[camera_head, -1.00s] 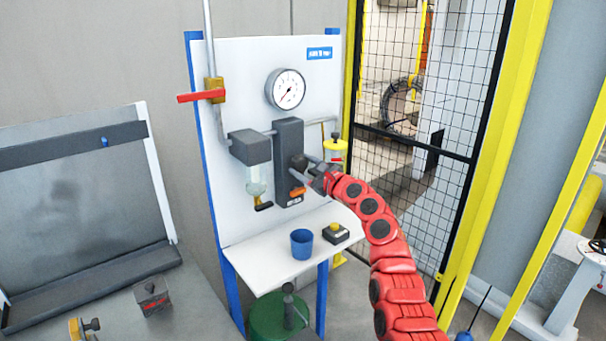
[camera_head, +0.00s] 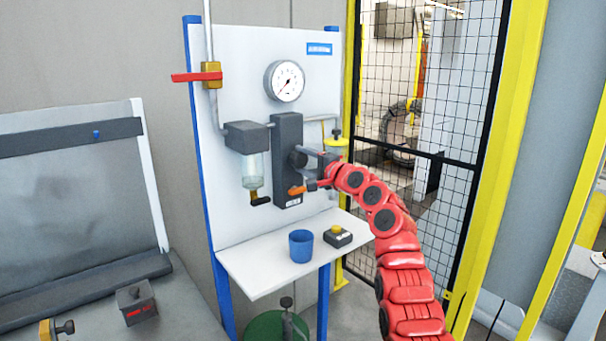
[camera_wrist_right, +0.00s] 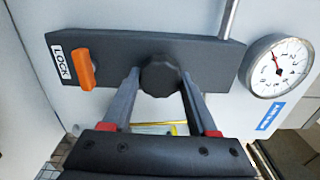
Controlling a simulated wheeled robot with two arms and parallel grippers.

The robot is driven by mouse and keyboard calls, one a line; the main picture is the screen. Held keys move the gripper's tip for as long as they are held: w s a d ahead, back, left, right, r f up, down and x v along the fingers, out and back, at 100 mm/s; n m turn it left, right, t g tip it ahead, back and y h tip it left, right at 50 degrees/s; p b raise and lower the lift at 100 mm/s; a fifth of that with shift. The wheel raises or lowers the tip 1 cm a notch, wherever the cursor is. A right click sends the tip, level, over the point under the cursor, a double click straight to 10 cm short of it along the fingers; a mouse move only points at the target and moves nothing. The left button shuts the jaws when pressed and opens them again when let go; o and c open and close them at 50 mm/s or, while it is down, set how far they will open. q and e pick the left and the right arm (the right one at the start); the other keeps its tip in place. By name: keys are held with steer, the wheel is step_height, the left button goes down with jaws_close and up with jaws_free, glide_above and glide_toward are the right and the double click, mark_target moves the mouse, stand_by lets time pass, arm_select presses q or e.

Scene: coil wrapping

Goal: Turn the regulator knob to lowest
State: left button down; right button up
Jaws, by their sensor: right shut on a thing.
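The black regulator knob (camera_head: 298,157) sits on the front of the dark regulator block (camera_head: 287,130) on the white panel. In the right wrist view the ridged knob (camera_wrist_right: 160,76) lies between the two fingers of my right gripper (camera_wrist_right: 160,88), which is shut on it. In the head view the right gripper (camera_head: 312,160) reaches the knob from the right. A pressure gauge (camera_head: 285,81) is above the block; it also shows in the right wrist view (camera_wrist_right: 276,66). An orange lock lever (camera_wrist_right: 84,70) marked LOCK is on the block. My left gripper is not in view.
A red-handled valve (camera_head: 198,76) is at the panel's upper left. A filter bowl (camera_head: 252,175) hangs left of the block. A blue cup (camera_head: 301,246) and a yellow-button box (camera_head: 338,236) stand on the white shelf (camera_head: 250,272) below. A mesh fence (camera_head: 440,110) is at right.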

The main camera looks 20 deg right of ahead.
steer(key=n+b, duration=0.2)
steer(key=shift+f+n, duration=0.15)
steer(key=shift+n, duration=0.25)
steer(key=shift+n+b, duration=0.65)
steer(key=shift+n, duration=1.15)
steer(key=o, duration=1.4)
steer(key=shift+s+r, duration=0.15)
steer(key=shift+r, duration=0.05)
steer(key=b+v, duration=0.2)
steer(key=v, duration=1.5)
